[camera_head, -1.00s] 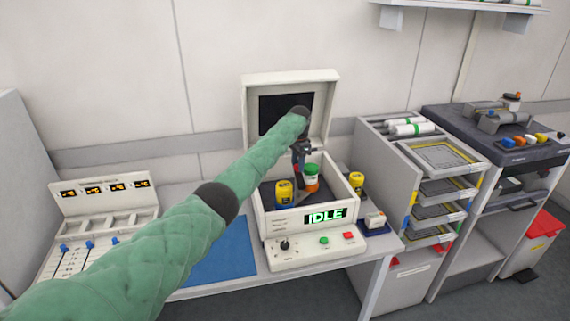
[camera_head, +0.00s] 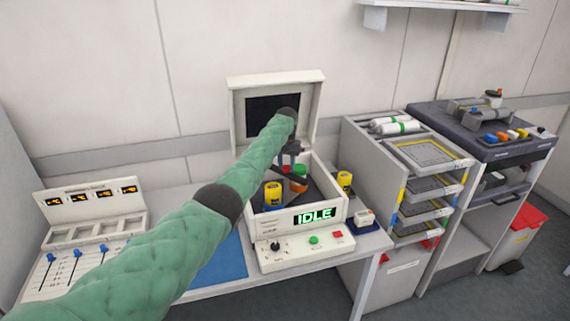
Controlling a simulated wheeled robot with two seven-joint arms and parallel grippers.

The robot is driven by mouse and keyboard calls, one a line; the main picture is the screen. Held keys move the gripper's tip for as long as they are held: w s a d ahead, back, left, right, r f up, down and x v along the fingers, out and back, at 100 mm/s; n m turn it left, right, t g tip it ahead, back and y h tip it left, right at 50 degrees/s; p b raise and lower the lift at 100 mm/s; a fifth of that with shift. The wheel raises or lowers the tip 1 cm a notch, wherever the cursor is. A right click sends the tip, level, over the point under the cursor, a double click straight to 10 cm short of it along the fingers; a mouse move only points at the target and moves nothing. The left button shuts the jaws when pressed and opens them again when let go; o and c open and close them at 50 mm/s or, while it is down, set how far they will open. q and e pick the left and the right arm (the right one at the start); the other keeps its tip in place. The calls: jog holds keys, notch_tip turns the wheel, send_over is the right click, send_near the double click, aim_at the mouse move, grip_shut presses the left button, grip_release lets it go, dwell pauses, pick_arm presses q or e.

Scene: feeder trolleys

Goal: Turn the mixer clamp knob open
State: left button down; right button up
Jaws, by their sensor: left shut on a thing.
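The mixer (camera_head: 262,228) stands on the bench with its lid (camera_head: 318,104) raised and a green IDLE on its display (camera_head: 314,215). Inside its well are a yellow jar (camera_head: 273,195) and an orange jar with a green lid (camera_head: 299,171). My left arm reaches in from the left, and my left gripper (camera_head: 290,162) is in the well, close to the orange jar. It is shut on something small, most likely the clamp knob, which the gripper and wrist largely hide. A dark bar (camera_head: 290,177) crosses in front of the orange jar. My right gripper is out of view.
Another yellow jar (camera_head: 345,181) and a small boxed item (camera_head: 364,217) stand right of the mixer. A blue mat (camera_head: 225,262) lies left of it. A panel with orange displays (camera_head: 92,200) is at the left; a tray rack (camera_head: 428,187) is at the right.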

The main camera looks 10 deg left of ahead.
pick_arm(q)
jog(key=shift+r, duration=0.1)
dwell(0.3)
jog(key=c, duration=1)
grip_release()
jog(key=shift+c, duration=0.2)
jog(key=shift+o, duration=0.4)
